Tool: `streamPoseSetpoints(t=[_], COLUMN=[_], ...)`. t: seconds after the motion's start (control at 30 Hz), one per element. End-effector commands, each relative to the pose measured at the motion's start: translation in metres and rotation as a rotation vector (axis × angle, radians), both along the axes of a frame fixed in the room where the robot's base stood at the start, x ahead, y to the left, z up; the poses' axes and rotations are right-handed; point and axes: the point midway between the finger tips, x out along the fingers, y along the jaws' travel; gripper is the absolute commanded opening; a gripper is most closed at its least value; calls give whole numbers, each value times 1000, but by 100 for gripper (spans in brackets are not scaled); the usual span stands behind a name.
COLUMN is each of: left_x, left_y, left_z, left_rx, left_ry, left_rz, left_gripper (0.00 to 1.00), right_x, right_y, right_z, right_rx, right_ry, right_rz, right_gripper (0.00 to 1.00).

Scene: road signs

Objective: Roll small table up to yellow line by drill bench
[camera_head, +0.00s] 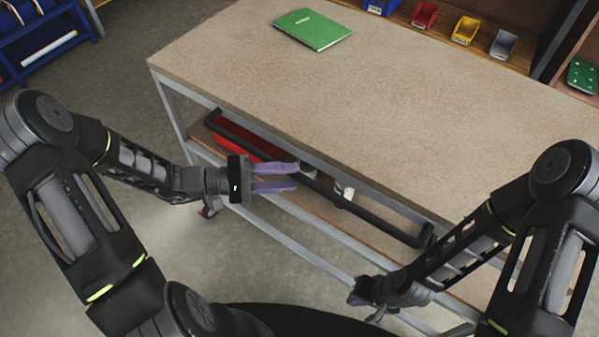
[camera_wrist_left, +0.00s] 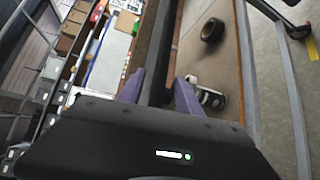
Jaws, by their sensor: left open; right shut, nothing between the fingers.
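The small table (camera_head: 390,120) has a tan top and a grey metal frame. A black handle bar (camera_head: 345,203) runs along its near side, and a caster (camera_head: 210,208) shows low at its left. My left gripper (camera_head: 297,176) is open at this bar. In the left wrist view the bar (camera_wrist_left: 158,50) runs between its spread purple fingers, without a visible grip. My right gripper (camera_head: 368,308) is shut and empty near the table's lower right, partly hidden by its wrist. A yellow line (camera_wrist_left: 313,50) shows on the floor at the left wrist view's right edge. I cannot identify the drill bench.
A green book (camera_head: 312,29) lies on the tabletop. The lower shelf holds a red bin (camera_head: 240,142), a black roll (camera_wrist_left: 212,30) and a can (camera_wrist_left: 208,97). Shelving with red (camera_head: 424,15) and yellow (camera_head: 465,30) bins stands beyond. Blue shelving (camera_head: 45,45) stands far left; floor between is open.

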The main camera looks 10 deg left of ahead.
Motion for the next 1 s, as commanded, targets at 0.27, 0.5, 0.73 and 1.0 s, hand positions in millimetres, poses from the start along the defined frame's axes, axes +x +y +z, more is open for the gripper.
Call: streamPoseSetpoints(t=[0.27, 0.5, 0.73, 1.0], left_x=[12, 13, 13, 13], left_y=[-30, -32, -32, -32], left_z=[-4, -5, -5, -5], left_rx=[-2, 0, 0, 0], left_ry=[2, 1, 1, 1], left_rz=[0, 0, 0, 0], left_gripper=[41, 41, 27, 5], right_x=[-1, -1, -1, -1], right_y=[-1, -1, 0, 0], right_z=[8, 8, 8, 8], right_rx=[-3, -2, -2, -3], right_ry=[3, 4, 4, 3], right_rz=[-1, -1, -1, -1], right_gripper=[0, 0, 0, 0])
